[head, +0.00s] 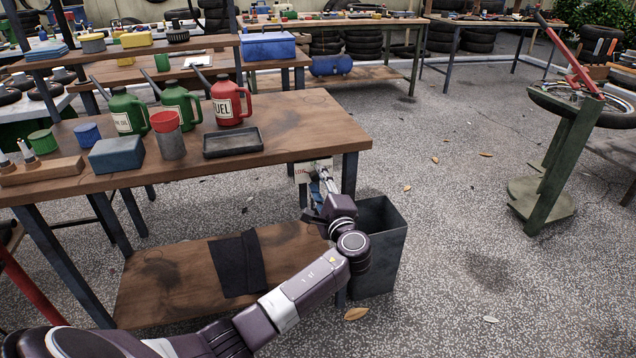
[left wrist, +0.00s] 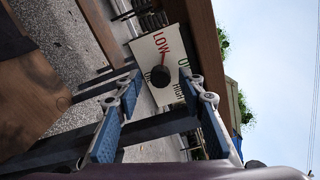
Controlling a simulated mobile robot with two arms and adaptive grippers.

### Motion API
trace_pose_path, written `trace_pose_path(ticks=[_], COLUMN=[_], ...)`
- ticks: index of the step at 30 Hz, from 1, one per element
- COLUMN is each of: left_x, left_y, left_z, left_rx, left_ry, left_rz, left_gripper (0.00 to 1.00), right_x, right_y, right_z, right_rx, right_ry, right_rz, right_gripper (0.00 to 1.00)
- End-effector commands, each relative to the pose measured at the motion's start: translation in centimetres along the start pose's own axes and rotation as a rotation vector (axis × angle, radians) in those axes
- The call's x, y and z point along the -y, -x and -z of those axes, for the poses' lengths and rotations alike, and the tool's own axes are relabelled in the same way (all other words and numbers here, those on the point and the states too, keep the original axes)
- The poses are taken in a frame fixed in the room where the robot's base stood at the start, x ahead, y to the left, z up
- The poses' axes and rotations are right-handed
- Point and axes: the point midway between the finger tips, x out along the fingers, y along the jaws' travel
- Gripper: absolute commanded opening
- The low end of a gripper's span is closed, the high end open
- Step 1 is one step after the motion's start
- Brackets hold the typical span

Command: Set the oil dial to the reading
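A white dial plate (left wrist: 145,52) shows in the left wrist view with a round black knob (left wrist: 161,78) on it. A red LOW, green lettering partly covered by a finger, and a dark HIGH are printed around the knob. A thin red pointer runs from the knob toward LOW. In the head view the plate (head: 303,172) hangs under the right end of the workbench top. My left gripper (left wrist: 166,86) is open, its blue-padded fingers on either side of the knob in that view; I cannot tell whether they touch it. My right gripper is out of view.
The workbench (head: 300,137) carries a red fuel can (head: 230,104), green cans, a dark tray (head: 232,143) and a blue box (head: 117,155). A grey bin (head: 383,235) stands on the floor close beside my left forearm.

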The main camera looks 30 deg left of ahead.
Motion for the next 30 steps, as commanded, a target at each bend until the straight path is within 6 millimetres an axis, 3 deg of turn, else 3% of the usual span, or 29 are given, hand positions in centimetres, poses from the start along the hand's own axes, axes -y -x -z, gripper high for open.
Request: trace_pose_path(ticks=[12, 18, 30], left_x=[-0.2, -0.1, -0.1], left_y=[7.9, 10.9, 11.8], left_z=[0.2, 0.1, 0.1], left_rx=[-0.006, -0.003, -0.001], left_ry=[0.001, 0.001, -0.001], left_rz=[-0.004, -0.003, -0.002], left_gripper=[0.36, 0.36, 0.36], right_x=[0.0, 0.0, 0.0], right_y=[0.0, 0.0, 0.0], right_z=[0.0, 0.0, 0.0], right_rx=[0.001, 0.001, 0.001], right_ry=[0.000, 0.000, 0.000], right_rz=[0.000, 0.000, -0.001], right_gripper=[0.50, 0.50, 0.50])
